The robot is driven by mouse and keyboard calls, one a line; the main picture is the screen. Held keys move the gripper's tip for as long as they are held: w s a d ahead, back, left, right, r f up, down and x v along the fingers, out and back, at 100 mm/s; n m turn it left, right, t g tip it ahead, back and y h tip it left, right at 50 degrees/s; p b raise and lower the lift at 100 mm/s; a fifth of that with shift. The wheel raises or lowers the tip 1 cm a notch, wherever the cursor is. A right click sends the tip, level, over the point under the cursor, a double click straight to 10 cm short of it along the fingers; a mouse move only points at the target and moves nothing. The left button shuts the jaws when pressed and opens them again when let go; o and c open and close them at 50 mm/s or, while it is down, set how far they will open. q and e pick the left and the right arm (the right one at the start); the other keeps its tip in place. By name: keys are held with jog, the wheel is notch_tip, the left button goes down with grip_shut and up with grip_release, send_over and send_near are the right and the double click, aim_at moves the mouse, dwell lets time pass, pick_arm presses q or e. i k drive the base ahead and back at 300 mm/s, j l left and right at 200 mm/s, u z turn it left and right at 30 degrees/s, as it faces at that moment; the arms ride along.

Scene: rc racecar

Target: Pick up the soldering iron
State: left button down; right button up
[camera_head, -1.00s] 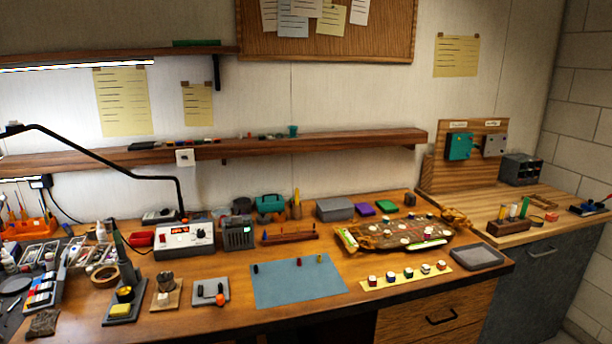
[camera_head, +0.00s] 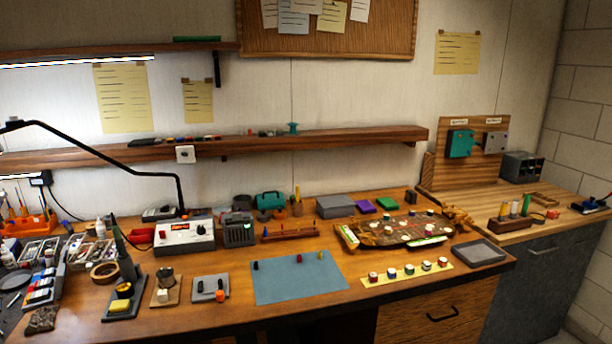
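What looks like the soldering iron (camera_head: 119,242) is a slim dark grey-green handle. It leans in a dark stand (camera_head: 125,303) with a yellow sponge at the left front of the workbench. A white soldering station (camera_head: 186,237) with a lit red display stands behind it to the right. Neither of my grippers is in view. The iron's lower end is hard to make out in the stand.
A brown tape roll (camera_head: 104,272) lies close left of the stand. A wooden block with a metal cup (camera_head: 166,276) is close right. The black lamp arm (camera_head: 100,155) spans above. A blue mat (camera_head: 298,280) lies mid-bench, mostly clear.

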aim_at(122, 254)
jog(key=i+u, duration=0.15)
jog(key=i, duration=0.3)
jog(key=i+l+u, duration=0.1)
jog(key=i, duration=0.35)
jog(key=i+l+u, duration=0.15)
jog(key=i, duration=0.3)
jog(key=i+l+u, duration=0.1)
jog(key=i, duration=0.35)
jog(key=u, duration=1.5)
jog(key=j+z, duration=0.15)
jog(key=z, duration=0.25)
jog(key=j+z, duration=0.2)
jog(key=z, duration=0.2)
jog(key=j+z, duration=0.2)
jog(key=z, duration=0.25)
jog(key=j+z, duration=0.15)
jog(key=z, duration=0.25)
